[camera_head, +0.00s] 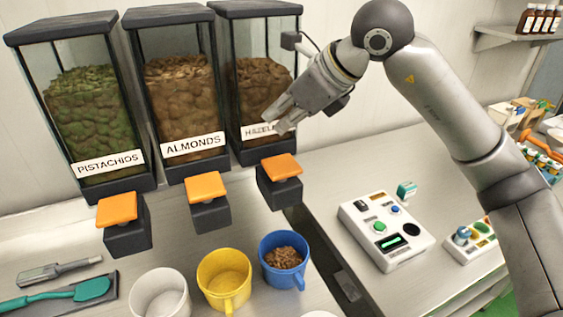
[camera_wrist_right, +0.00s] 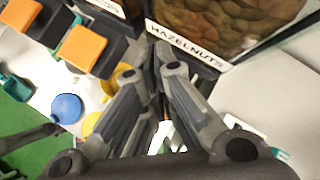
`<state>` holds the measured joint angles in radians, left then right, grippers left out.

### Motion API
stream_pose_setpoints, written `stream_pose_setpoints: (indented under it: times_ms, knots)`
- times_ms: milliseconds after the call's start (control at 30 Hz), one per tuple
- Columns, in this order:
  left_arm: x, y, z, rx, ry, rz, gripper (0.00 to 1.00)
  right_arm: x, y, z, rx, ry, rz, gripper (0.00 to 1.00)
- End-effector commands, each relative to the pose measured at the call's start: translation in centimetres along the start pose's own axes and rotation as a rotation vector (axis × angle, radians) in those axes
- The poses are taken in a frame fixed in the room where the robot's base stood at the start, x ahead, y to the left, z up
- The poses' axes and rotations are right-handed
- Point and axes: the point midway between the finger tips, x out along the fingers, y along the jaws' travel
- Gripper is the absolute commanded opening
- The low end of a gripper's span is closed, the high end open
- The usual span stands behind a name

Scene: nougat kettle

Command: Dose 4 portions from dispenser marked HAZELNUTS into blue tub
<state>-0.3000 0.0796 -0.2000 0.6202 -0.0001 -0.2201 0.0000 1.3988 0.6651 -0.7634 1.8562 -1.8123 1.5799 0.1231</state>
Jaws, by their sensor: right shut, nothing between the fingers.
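The HAZELNUTS dispenser (camera_head: 263,85) is the rightmost of three clear hoppers in the head view, holding brown nuts. Its label reads fully in the right wrist view (camera_wrist_right: 185,45) and is partly covered by my gripper in the head view. Its orange lever (camera_head: 281,167) sits on a dark block below the hopper. The blue tub (camera_head: 283,262) stands upright below that lever, with brown pieces inside. My right gripper (camera_head: 284,118) is shut and empty, in front of the label and above the lever; its closed fingers show in the right wrist view (camera_wrist_right: 157,62). My left gripper is out of view.
The PISTACHIOS (camera_head: 90,115) and ALMONDS (camera_head: 180,95) dispensers stand to the left. A yellow tub (camera_head: 224,281) and a white tub (camera_head: 160,294) stand left of the blue one.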

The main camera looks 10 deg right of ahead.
Motion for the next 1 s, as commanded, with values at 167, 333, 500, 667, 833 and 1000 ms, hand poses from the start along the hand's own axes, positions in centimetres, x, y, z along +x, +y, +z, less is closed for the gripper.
stream_pose_setpoints:
  times_ms: [167,333,500,667,833,1000]
  knots:
    - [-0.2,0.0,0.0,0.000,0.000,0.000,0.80,-0.4,-0.2,0.3,0.220,0.009,-0.050,0.00]
    - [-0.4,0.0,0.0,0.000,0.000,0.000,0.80,-0.7,-0.5,0.5,0.433,0.008,-0.099,0.00]
    - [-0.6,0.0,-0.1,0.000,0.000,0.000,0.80,-1.1,-0.8,0.8,0.648,-0.009,-0.149,0.00]
    - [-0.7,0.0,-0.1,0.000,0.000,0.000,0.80,-1.4,-1.1,1.0,0.848,-0.035,-0.195,0.00]
    - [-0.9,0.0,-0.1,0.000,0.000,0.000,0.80,-1.8,-1.3,1.2,1.051,-0.073,-0.237,0.00]
    - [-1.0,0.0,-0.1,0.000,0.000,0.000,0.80,-2.2,-1.6,1.4,1.200,-0.109,-0.266,0.00]
